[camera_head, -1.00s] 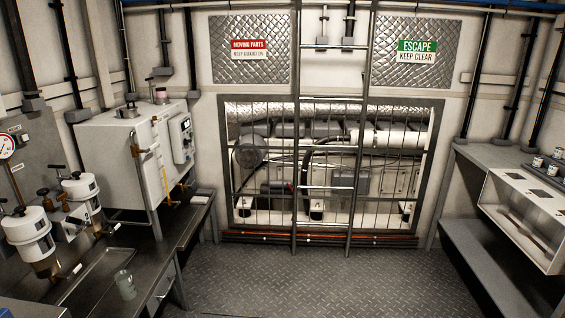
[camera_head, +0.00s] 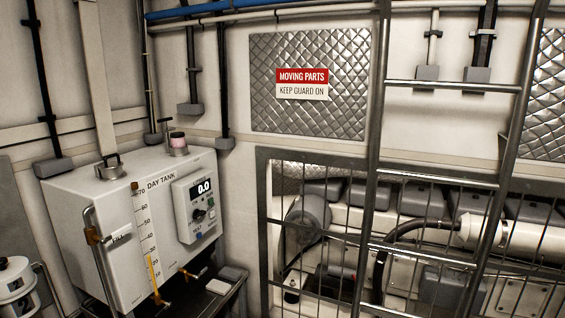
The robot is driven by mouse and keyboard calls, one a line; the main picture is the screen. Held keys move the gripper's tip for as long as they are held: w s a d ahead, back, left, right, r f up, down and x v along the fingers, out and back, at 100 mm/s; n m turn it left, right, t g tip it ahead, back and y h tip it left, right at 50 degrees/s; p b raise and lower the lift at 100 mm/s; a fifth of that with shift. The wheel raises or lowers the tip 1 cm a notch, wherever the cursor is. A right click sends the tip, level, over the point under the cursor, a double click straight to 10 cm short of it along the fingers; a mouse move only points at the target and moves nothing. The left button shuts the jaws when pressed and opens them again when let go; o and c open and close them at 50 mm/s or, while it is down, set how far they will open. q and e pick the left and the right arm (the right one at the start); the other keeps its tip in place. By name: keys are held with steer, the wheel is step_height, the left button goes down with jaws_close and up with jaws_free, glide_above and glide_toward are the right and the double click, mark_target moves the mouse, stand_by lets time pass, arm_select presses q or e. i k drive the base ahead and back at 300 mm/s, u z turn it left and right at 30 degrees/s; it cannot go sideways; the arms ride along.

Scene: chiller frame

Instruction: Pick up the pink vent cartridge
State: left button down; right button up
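The pink vent cartridge (camera_head: 177,138) shows as a small pink band on a short round fitting on top of the white day tank (camera_head: 95,208), near its back right corner. It sits upright, with a grey collar below it. Neither of my grippers is in view.
A grey cap with a handle (camera_head: 110,167) stands on the tank top, left of the cartridge. A control box (camera_head: 195,207) reading 0.0 is on the tank's front. A metal ladder (camera_head: 378,120) and a barred guard (camera_head: 262,230) stand to the right. Dark pipes run down the wall behind the tank.

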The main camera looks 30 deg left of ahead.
mark_target(178, 139)
steer(key=u, duration=0.55)
steer(key=i, duration=1.7)
steer(key=u, duration=1.25)
